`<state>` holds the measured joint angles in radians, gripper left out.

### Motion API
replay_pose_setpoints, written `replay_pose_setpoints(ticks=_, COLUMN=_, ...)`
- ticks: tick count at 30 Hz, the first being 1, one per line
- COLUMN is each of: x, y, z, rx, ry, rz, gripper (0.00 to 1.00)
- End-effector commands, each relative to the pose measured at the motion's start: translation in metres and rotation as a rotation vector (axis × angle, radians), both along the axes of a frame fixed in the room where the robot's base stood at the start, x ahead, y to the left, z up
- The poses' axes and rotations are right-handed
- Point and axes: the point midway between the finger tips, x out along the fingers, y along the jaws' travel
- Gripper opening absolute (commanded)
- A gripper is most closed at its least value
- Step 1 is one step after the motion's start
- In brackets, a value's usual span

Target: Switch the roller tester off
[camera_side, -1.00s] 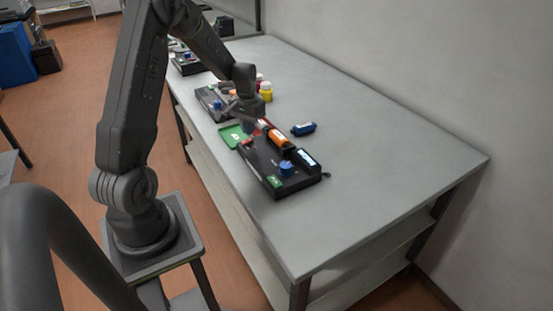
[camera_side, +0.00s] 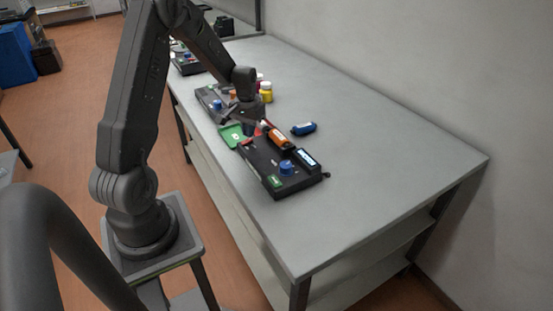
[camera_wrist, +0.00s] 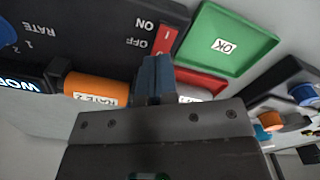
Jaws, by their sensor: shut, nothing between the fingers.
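The roller tester (camera_side: 262,158) is a black box on the bench, with a blue knob (camera_side: 286,168) and a lit display (camera_side: 307,158). An orange cartridge (camera_side: 277,138) sits on it, and its label shows in the wrist view (camera_wrist: 97,88). The red rocker switch (camera_wrist: 166,39) lies beside the printed words ON and OFF. My gripper (camera_wrist: 153,68) is shut and empty, its fingertips close to the OFF end of the switch. I cannot tell whether they touch it. The fingers partly hide that end. In the side view my gripper (camera_side: 250,130) is over the tester's far end.
A green tray marked OK (camera_wrist: 228,38) adjoins the tester, with a red tray (camera_wrist: 203,80) beside it. A blue cartridge (camera_side: 303,128) lies on the bench. Another tester (camera_side: 209,98) and small yellow-capped bottles (camera_side: 266,93) stand farther back. The bench's right side is clear.

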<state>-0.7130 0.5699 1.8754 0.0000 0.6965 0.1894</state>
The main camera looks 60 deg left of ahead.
Motion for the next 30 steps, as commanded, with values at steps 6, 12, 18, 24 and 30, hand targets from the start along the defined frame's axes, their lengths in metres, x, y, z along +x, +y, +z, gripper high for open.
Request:
replay_pose_setpoints(ticks=6, x=0.000, y=0.000, z=-0.003, rx=0.000, ry=0.000, rz=0.000, gripper=0.00)
replay_pose_setpoints(ticks=12, x=0.000, y=0.000, z=-0.006, rx=0.000, ry=0.000, rz=0.000, gripper=0.00)
replay_pose_setpoints(ticks=18, x=0.000, y=0.000, z=-0.009, rx=0.000, ry=0.001, rz=0.000, gripper=0.00)
replay_pose_setpoints(ticks=24, x=0.000, y=0.000, z=-0.012, rx=0.000, ry=0.001, rz=0.000, gripper=0.00)
replay_pose_setpoints(ticks=30, x=0.000, y=0.000, z=-0.015, rx=0.000, ry=0.001, rz=0.000, gripper=0.00)
